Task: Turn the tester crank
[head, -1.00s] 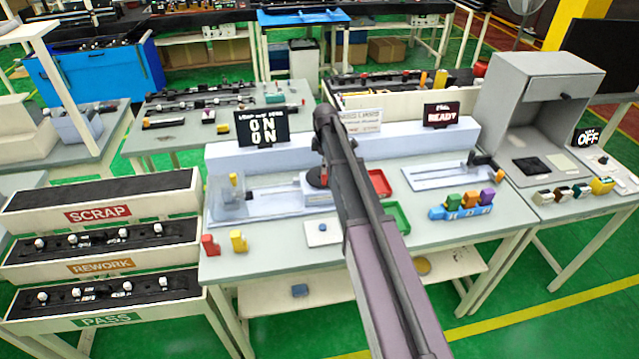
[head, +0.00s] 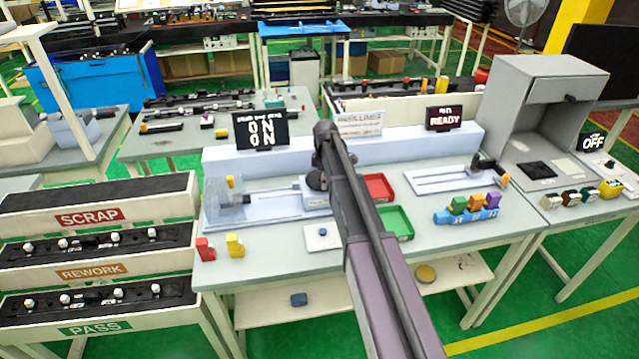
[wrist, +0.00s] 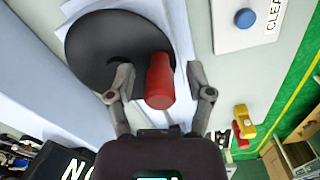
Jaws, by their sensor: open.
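The tester crank is a black disc (wrist: 95,50) with a red upright handle (wrist: 159,82), seen large in the wrist view. My gripper (wrist: 160,92) is open, with one finger on each side of the red handle. A gap shows between the handle and each finger. In the head view the black disc (head: 316,181) shows at the end of the pale tester on the bench, just left of my arm. My arm hides the handle and gripper there.
An "ON ON" display (head: 261,130) and a "READY" display (head: 444,118) stand behind the tester. A red tray (head: 379,187) and green tray (head: 396,221) lie right of my arm. A white pad with a blue button (head: 322,233) lies in front.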

